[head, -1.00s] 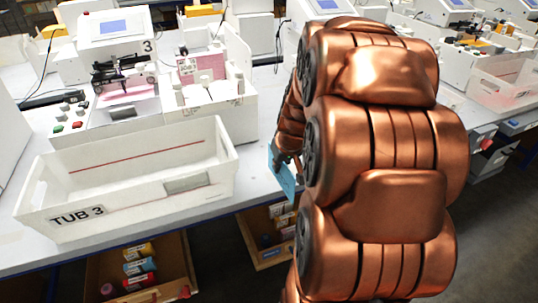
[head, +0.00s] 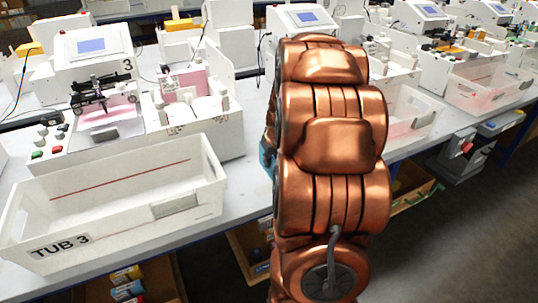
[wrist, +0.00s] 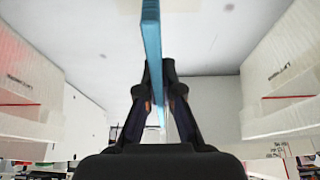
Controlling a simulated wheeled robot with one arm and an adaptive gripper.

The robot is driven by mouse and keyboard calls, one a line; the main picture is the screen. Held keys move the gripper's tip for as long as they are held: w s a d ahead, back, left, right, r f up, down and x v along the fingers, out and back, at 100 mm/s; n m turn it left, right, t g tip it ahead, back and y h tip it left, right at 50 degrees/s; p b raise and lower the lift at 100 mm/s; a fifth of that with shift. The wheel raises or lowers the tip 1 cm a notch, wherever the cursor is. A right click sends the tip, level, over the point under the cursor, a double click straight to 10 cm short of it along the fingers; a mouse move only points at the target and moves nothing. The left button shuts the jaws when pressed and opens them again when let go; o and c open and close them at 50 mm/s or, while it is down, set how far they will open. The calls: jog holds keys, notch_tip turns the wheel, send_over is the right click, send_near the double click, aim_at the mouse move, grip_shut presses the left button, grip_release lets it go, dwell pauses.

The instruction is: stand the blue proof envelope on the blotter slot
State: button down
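The blue proof envelope (wrist: 152,35) is seen edge-on in the wrist view, as a thin upright strip. My gripper (wrist: 155,85) is shut on it, with a dark finger on each side. In the head view only a small blue piece of the envelope (head: 266,158) shows at the left edge of my copper arm, over the worktable. The arm hides the rest of it and my gripper there. I cannot make out the blotter slot in either view.
A white tub marked TUB 3 (head: 112,228) stands at the table's front left, with plotter 3 (head: 95,70) behind it. Another white tub (head: 408,112) is right of my arm. In the wrist view, pale walls stand left (wrist: 30,85) and right (wrist: 285,90) of my gripper.

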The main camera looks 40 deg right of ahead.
jog(key=shift+w+d+f+p, duration=0.6)
jog(key=shift+w+d+f, duration=0.45)
jog(key=shift+w+d, duration=0.15)
jog(key=shift+w+d+f+p, duration=0.6)
jog(key=shift+w+d+f, duration=0.45)
jog(key=shift+w, duration=0.2)
jog(key=shift+f, duration=0.2)
jog(key=c, duration=1.3)
grip_release()
jog(key=shift+r, duration=0.1)
jog(key=shift+r, duration=0.1)
